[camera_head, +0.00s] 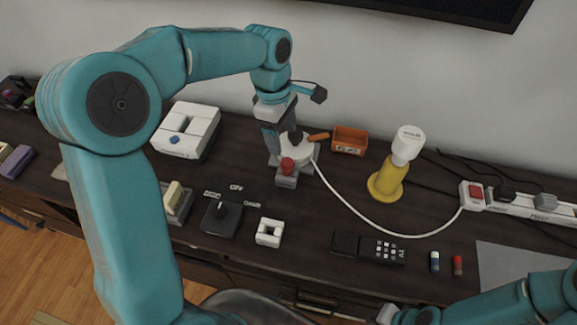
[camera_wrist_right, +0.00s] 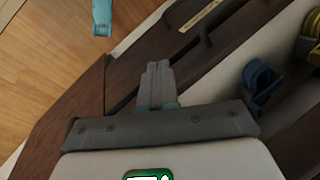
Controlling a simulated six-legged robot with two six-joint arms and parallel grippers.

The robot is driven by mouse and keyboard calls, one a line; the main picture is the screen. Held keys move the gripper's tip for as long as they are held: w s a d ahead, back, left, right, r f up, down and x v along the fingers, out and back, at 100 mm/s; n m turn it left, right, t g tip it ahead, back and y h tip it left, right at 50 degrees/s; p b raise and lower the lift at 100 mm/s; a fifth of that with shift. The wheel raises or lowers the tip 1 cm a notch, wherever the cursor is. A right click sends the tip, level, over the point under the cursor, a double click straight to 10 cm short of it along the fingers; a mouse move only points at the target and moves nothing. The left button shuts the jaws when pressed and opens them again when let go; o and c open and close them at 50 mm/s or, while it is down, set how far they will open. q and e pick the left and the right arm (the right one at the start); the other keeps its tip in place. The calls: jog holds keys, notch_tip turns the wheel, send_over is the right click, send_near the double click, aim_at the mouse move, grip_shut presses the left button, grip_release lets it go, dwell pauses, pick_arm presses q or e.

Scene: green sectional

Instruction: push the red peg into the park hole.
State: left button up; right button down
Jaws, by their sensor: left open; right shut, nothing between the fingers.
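A short red peg-like piece (camera_head: 287,165) stands on a small grey block (camera_head: 286,181) near the middle of the table. My left gripper (camera_head: 283,147) is open and reaches down just behind it; I cannot tell whether a finger touches it. A white round piece (camera_head: 298,150) with a white cable is beside the fingers and partly hidden by them. I cannot make out a park hole. Small white labels stand around a black lever box (camera_head: 222,216), too small to read surely. My right gripper (camera_wrist_right: 157,70) is shut and empty in the right wrist view.
An orange bin (camera_head: 349,141) and a yellow-and-white stand (camera_head: 390,180) are to the right. A white box (camera_head: 187,130) stands left, a white square ring (camera_head: 270,232) in front. A black keypad (camera_head: 380,248) and power strip (camera_head: 520,204) lie further right.

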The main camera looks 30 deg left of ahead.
aim_at(287, 160)
pick_arm(q)
jog(key=f, duration=0.3)
jog(key=shift+s+d, duration=0.15)
jog(key=shift+d, duration=0.1)
jog(key=f, duration=0.6)
jog(key=shift+w+d+f, duration=0.15)
jog(key=shift+w+d, duration=0.1)
jog(key=shift+s, duration=0.1)
jog(key=c, duration=1.1)
